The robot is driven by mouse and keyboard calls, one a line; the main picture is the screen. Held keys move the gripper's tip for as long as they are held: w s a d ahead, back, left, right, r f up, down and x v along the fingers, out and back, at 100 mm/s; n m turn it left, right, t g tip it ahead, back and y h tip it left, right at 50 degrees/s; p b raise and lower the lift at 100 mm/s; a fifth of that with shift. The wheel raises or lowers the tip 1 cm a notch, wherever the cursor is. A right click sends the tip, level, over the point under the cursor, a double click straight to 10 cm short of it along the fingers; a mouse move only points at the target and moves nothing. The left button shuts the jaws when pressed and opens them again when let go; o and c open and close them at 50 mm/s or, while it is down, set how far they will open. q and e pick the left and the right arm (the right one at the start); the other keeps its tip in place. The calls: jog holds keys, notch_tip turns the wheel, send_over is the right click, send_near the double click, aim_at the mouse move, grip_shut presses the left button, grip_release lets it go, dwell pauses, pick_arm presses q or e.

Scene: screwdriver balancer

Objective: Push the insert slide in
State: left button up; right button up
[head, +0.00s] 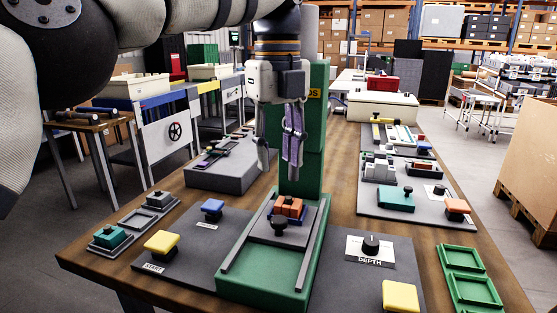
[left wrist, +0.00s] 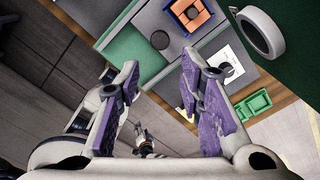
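The insert slide (head: 267,230) is a dark grey plate between two rails on the green press base (head: 237,287). It carries an orange block (head: 289,206) and a black knob (head: 278,224) at its front. In the left wrist view the orange block (left wrist: 190,14) and the round dark knob (left wrist: 160,40) show at the top. My left gripper (head: 277,168) hangs above and behind the slide, in front of the green column. Its purple-padded fingers (left wrist: 158,100) are apart with nothing between them. It does not touch the slide. My right gripper is not seen.
The green column (head: 314,130) stands behind the slide. A yellow START button (head: 161,243) and a blue button (head: 212,208) are at left. The DEPTH dial (head: 371,246), another yellow button (head: 400,296) and green trays (head: 470,276) are at right. The space in front of the knob is clear.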

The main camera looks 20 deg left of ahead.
aim_at(278, 219)
pick_arm(q)
jog(key=s+a+n+t+h+p, duration=0.3)
jog(key=s+a+n+p, duration=0.1)
jog(key=n, duration=1.3)
jog(key=x, duration=1.3)
jog(key=shift+w+d+r+b, duration=0.1)
jog(key=shift+d+b, duration=0.1)
jog(key=shift+b, duration=0.1)
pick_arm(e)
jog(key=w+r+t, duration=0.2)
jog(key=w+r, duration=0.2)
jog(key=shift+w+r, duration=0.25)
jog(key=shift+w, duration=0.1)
pick_arm(q)
grip_shut()
